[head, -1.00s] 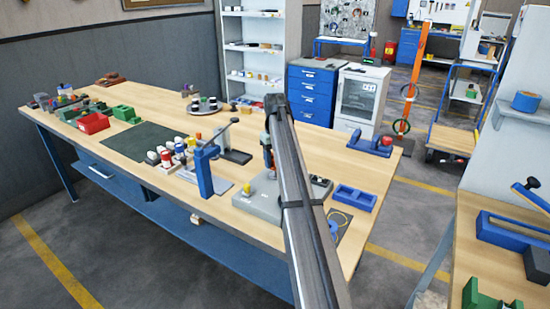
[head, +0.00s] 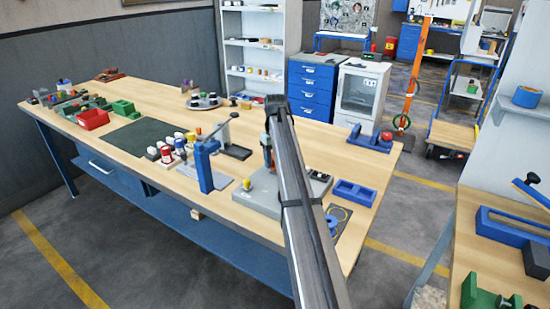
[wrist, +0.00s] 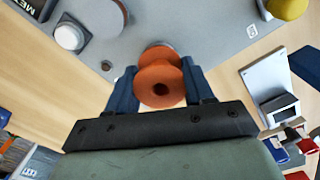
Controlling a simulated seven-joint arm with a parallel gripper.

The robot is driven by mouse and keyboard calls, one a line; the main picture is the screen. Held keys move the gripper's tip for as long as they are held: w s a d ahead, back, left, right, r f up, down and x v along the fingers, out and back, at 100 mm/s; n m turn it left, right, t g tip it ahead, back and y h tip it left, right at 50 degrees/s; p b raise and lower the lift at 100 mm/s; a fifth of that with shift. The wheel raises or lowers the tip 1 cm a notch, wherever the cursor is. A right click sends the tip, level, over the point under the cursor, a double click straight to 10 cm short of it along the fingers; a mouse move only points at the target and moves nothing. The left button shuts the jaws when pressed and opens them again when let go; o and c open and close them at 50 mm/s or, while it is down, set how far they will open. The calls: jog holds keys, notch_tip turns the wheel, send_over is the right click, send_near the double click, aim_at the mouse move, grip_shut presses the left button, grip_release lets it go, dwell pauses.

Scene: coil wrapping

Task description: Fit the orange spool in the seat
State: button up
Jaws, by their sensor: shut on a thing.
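A round grey rim (wrist: 157,43) shows just past the spool's far flange, over the grey base plate (wrist: 205,35). The spool covers most of this spot, so I cannot tell whether it is the seat or whether the spool touches it. In the head view the grey base plate (head: 262,199) shows beside my arm, which hides most of the gripper area.
Another orange round part (wrist: 102,15) with a grey disc, a white knob (wrist: 69,37) and a yellow knob (wrist: 286,8) stand around the spool. A blue lever press (head: 206,165) stands left of the plate and a blue tray (head: 353,193) right of it.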

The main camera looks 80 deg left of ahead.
jog(key=shift+f, duration=0.75)
jog(key=o, duration=1.1)
notch_tip(320, 180, up, 14)
jog(key=shift+f, duration=0.1)
dwell(0.4)
